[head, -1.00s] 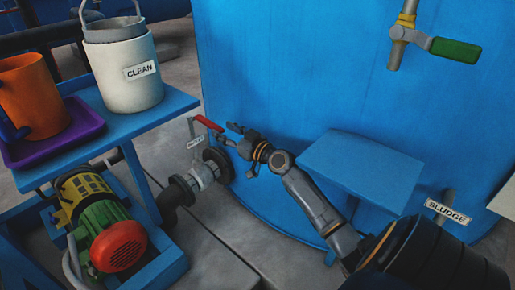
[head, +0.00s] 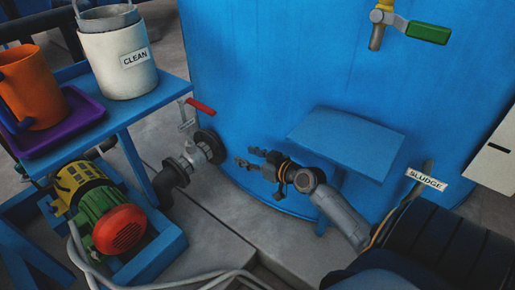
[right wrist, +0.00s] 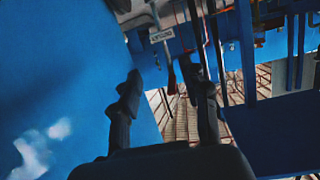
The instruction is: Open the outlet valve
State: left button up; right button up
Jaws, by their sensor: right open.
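The outlet valve (head: 197,153) is a grey body with dark flanges, low on the left side of the blue tank. Its red lever handle (head: 201,106) sits above it and slants down to the right. A small pale tag on the valve is too small to read in the head view. My right gripper (head: 246,157) is open and empty, right of the valve and apart from the handle, with its fingers pointing left. In the right wrist view the open fingers (right wrist: 160,88) show, with a narrow red part beyond them, perhaps the handle. My left gripper is not in view.
A blue step or shelf (head: 345,143) is just above my right forearm. A green-handled tap (head: 428,33) and a SLUDGE label (head: 427,179) are to the right. A motor pump (head: 105,215) and a blue cart (head: 120,118) with a CLEAN bucket (head: 120,60) stand left.

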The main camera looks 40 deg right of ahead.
jog(key=shift+s+a+f, duration=0.1)
jog(key=shift+s+f, duration=0.3)
jog(key=shift+f, duration=0.05)
